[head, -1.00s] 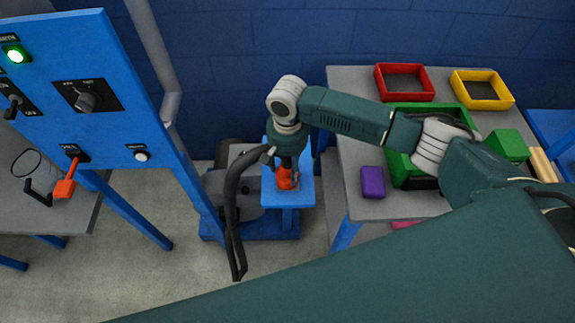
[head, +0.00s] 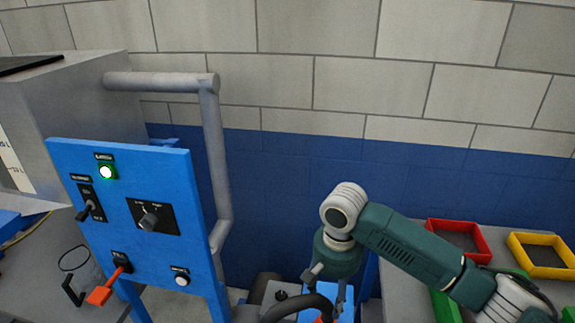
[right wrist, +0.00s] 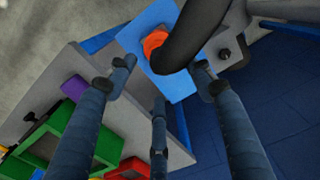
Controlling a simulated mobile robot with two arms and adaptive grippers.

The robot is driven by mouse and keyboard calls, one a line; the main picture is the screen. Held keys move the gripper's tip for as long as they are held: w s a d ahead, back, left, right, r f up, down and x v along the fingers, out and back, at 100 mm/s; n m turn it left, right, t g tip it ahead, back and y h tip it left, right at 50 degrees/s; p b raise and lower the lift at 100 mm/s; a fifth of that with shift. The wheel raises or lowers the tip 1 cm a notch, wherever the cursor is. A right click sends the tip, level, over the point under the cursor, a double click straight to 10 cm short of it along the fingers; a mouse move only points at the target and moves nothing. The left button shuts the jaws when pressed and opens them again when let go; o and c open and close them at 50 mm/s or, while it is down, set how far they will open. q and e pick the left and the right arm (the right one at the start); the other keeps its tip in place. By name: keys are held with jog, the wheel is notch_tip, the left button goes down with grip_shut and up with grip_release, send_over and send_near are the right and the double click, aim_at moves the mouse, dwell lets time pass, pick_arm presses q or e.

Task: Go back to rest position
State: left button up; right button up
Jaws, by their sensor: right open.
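My right gripper (right wrist: 163,76) is open in the right wrist view, its dark fingers spread with nothing between them. An orange-red knob (right wrist: 153,42) on a blue stand (right wrist: 178,88) lies just beyond the fingertips, apart from them. In the head view my right arm comes in from the right and points down over the blue stand (head: 313,296); the fingers are mostly cut off by the bottom edge. My left gripper is not in view.
A blue control panel (head: 75,165) with a lit green lamp (head: 107,172) and an orange-handled lever (head: 100,295) stands at left. A black curved tube (right wrist: 195,35) passes close to the right gripper. Red (head: 435,238) and yellow (head: 515,258) bins sit on the right table.

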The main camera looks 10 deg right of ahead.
jog(key=s+a+f+n+t+y, duration=0.25)
jog(key=s+a+f+n, duration=0.35)
jog(key=s+a+f, duration=0.4)
jog(key=s+d+t+h, duration=0.1)
jog(key=s+d+h, duration=0.1)
jog(key=s+d, duration=1.2)
notch_tip(320, 180, down, 31)
jog(key=s+d+n+g+b, duration=0.1)
jog(key=s+d+b, duration=0.1)
jog(key=s+b, duration=0.1)
jog(key=s+d+f+g+b, duration=0.1)
jog(key=s+d+f, duration=0.1)
jog(key=s+f, duration=1.3)
jog(key=shift+s+d+f, duration=0.35)
jog(key=shift+s+f, duration=0.05)
jog(key=shift+f, duration=0.1)
